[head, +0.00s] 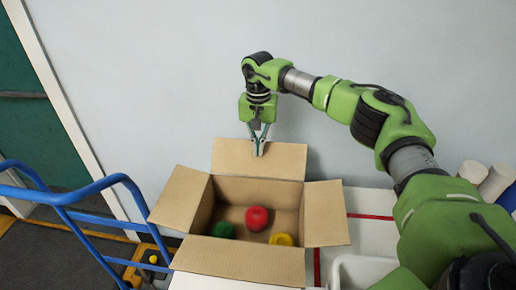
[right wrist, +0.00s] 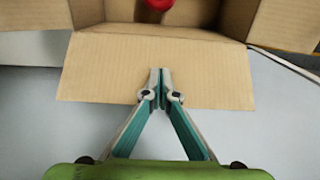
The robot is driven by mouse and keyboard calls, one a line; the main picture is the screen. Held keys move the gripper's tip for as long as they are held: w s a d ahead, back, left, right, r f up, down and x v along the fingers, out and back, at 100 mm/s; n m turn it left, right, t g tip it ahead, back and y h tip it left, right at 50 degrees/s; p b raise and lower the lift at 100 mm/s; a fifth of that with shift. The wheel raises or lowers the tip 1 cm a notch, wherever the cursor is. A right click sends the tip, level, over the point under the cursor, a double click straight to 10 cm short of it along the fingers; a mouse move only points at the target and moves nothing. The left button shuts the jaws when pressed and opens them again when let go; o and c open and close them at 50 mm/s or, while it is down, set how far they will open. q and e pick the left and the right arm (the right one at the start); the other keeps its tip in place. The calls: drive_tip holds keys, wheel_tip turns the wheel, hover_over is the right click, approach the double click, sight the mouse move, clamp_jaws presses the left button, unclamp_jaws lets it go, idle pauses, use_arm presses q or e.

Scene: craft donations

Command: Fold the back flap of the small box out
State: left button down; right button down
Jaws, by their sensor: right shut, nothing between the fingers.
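The small cardboard box (head: 258,190) stands open on the white table, with its flaps spread outward. Its back flap (head: 230,154) leans outward at the rear, toward the wall. In the right wrist view the back flap (right wrist: 100,75) lies under my fingertips. My right gripper (head: 259,153) is shut and empty, with its tips over or against the flap; I cannot tell whether they touch. It shows in the right wrist view (right wrist: 160,72) too. A red item (head: 257,217), a green item (head: 223,230) and a yellow item (head: 281,240) lie inside the box. My left gripper is not in view.
A blue rail (head: 90,190) stands at the left. A white bin (head: 362,270) sits right of the box, and pale cylinders (head: 473,172) stand at the far right. A plain wall (head: 190,70) is behind the box. My right arm spans the right side.

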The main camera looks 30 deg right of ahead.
drive_tip(key=shift+w+d+f, duration=0.3)
drive_tip(key=shift+w+d, duration=0.2)
drive_tip(key=shift+w, duration=0.1)
idle(0.3)
drive_tip(key=shift+w+d+f+b, duration=0.3)
drive_tip(key=shift+w+d, duration=0.15)
drive_tip(key=shift+w, duration=0.25)
drive_tip(key=shift+r, duration=0.1)
wheel_tip(320, 180, up, 12)
drive_tip(key=s+a+p, duration=0.1)
drive_tip(key=s+p, duration=0.1)
drive_tip(key=p, duration=0.7)
drive_tip(key=shift+s+a+p, duration=0.3)
drive_tip(key=shift+a+p, duration=0.05)
drive_tip(key=shift+a, duration=0.05)
